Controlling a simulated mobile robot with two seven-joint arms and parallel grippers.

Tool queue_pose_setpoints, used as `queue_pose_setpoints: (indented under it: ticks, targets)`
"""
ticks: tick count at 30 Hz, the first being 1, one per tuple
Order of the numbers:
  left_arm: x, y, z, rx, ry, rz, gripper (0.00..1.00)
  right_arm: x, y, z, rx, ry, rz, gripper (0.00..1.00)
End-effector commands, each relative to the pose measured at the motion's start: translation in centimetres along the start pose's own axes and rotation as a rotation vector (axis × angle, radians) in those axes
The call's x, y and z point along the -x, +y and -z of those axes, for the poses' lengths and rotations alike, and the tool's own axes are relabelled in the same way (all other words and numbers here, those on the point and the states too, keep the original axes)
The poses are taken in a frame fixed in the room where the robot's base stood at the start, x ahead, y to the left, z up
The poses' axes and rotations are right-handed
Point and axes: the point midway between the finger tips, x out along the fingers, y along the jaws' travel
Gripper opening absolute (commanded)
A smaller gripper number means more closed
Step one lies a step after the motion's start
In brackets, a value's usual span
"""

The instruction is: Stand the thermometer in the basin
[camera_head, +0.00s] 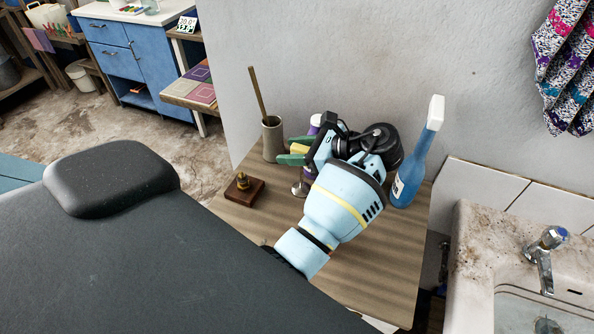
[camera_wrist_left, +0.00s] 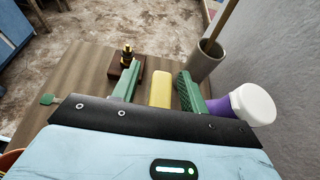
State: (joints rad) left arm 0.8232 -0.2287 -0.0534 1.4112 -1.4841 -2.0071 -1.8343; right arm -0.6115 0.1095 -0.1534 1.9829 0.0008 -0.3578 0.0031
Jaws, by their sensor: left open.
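My left gripper (camera_head: 294,150) is open over the wooden side table, its green fingers pointing toward the table's far left. A yellow block-like thing (camera_wrist_left: 160,90) shows between the fingers (camera_wrist_left: 158,90) in the left wrist view, with a gap on each side. I cannot tell whether it is the thermometer. A small white display with digits (camera_head: 187,24) stands far off on a wooden shelf at the top left. The worn stone basin (camera_head: 470,240) is at the right with a chrome tap (camera_head: 546,250); only part of its inside shows. My right gripper is out of view.
On the side table (camera_head: 385,275) are a grey cup with a wooden stick (camera_head: 272,140), a brass piece on a wooden block (camera_head: 243,190), a white-capped blue bottle (camera_head: 410,170) and a black round thing (camera_head: 385,140). A white-capped purple container (camera_wrist_left: 250,103) is close beside one finger.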

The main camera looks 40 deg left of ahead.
Motion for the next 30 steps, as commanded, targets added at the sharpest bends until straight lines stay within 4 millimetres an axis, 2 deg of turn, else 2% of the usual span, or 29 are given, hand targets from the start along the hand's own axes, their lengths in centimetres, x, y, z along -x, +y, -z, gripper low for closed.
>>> queue_pose_setpoints:
  ticks: [9,19,30]
  targets:
    - [0.10,0.02,-0.01,0.001,0.000,0.001,0.44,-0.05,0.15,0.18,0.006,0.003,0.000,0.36]
    - [0.06,0.02,0.00,0.001,0.000,0.000,0.00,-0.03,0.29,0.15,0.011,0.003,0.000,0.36]
    - [0.06,0.01,-0.04,0.001,-0.001,0.000,0.00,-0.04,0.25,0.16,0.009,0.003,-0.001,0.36]
